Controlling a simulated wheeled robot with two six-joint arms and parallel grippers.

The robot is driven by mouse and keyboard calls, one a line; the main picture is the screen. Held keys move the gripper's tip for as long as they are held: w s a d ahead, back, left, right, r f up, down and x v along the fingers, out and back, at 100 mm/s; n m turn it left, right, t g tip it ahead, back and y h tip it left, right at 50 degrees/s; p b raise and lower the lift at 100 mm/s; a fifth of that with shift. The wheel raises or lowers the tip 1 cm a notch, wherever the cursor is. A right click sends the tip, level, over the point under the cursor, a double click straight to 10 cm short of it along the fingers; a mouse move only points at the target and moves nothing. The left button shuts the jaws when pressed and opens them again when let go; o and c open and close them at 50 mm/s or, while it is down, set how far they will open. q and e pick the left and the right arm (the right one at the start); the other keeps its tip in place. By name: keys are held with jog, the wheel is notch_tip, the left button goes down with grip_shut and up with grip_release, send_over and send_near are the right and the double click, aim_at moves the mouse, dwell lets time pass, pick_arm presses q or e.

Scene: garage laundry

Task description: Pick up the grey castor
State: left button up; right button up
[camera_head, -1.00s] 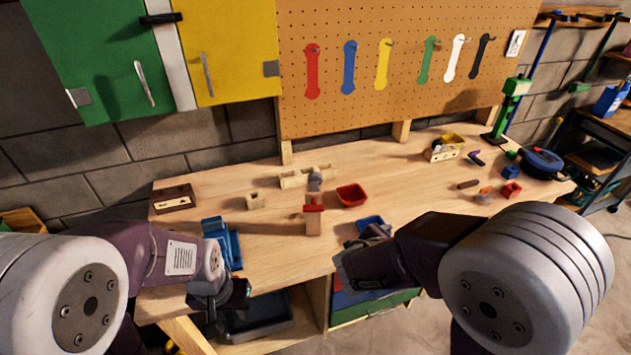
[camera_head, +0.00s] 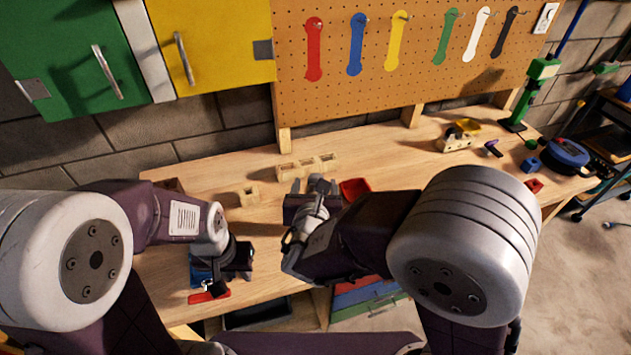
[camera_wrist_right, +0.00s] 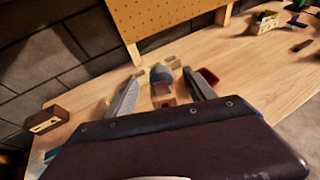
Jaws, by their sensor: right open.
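The grey castor (camera_wrist_right: 161,73) shows in the right wrist view between the fingers of my open right gripper (camera_wrist_right: 160,92), which point toward it with space on both sides. It appears to be a small rounded grey piece by the pale wooden blocks. In the head view, the right gripper (camera_head: 312,186) is over the middle of the bench, and the castor there is hard to separate from the fingertips. My left gripper (camera_head: 213,288) hangs low at the bench's front left, beside a red piece (camera_head: 209,294); its jaws are unclear.
A red-topped wooden piece (camera_wrist_right: 162,89) stands just in front of the castor. Pale wooden blocks (camera_head: 307,166) sit behind, and a red bin (camera_head: 354,188) is close on the right. A small wooden block (camera_head: 249,195) lies left.

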aim_at(316, 180)
jog(key=x, duration=0.5)
jog(key=shift+d+f+b, duration=0.1)
jog(key=shift+f+b, duration=0.15)
jog(key=shift+b, duration=0.05)
jog(key=shift+x, duration=1.2)
jog(key=shift+w+f, duration=0.1)
jog(key=shift+w, duration=0.2)
pick_arm(q)
jog(key=shift+w+f, duration=0.45)
jog(key=shift+f, duration=0.35)
pick_arm(e)
jog(key=shift+s, duration=0.1)
grip_shut()
